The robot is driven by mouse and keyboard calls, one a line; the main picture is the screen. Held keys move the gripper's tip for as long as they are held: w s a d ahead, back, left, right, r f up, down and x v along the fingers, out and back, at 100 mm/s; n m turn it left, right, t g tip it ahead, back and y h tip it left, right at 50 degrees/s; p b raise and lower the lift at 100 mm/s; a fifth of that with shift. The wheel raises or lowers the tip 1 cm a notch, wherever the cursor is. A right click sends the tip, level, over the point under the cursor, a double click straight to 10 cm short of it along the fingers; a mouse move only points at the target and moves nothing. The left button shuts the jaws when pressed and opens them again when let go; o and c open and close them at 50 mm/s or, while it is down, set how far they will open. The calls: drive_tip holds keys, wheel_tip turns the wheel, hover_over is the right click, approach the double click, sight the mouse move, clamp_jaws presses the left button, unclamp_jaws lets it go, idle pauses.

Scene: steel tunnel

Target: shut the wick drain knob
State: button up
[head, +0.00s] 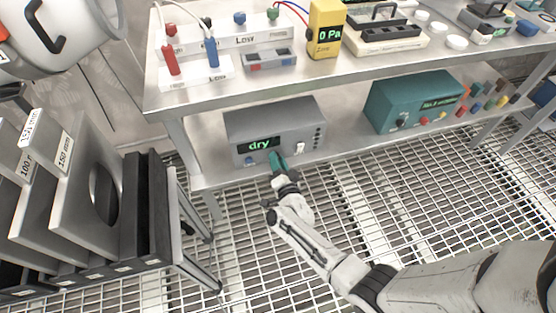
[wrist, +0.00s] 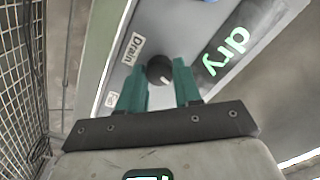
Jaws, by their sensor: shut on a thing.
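The grey instrument box (head: 275,118) stands on the lower shelf, its green display (head: 258,144) reading "dry". In the wrist view, a small dark round knob (wrist: 159,69) with a pale pointer line sits on its front panel. A label reading "Drain" (wrist: 132,48) is beside the knob, and a smaller label (wrist: 110,99), hard to read, is below it. My gripper (wrist: 160,82) has its green fingers on either side of the knob and is shut on it. In the head view, my gripper (head: 275,158) is at the box's front and hides the knob.
A teal box (head: 415,100) stands right on the same shelf. The upper shelf (head: 190,100) overhangs it. A rack of black and grey plates (head: 140,215) stands left. The grating floor (head: 400,195) is open at right.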

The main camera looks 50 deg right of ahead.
drive_tip(key=shift+a+f+n+p, duration=0.1)
drive_tip(key=shift+n+p, duration=0.2)
drive_tip(key=shift+n, duration=1.3)
drive_tip(key=o, duration=1)
drive_tip(key=shift+o, duration=0.2)
drive_tip(key=p+v, duration=0.2)
drive_tip(key=v, duration=0.8)
drive_tip(key=shift+s+a+p, duration=0.25)
drive_tip(key=shift+s+p, duration=0.1)
drive_tip(key=shift+p, duration=0.05)
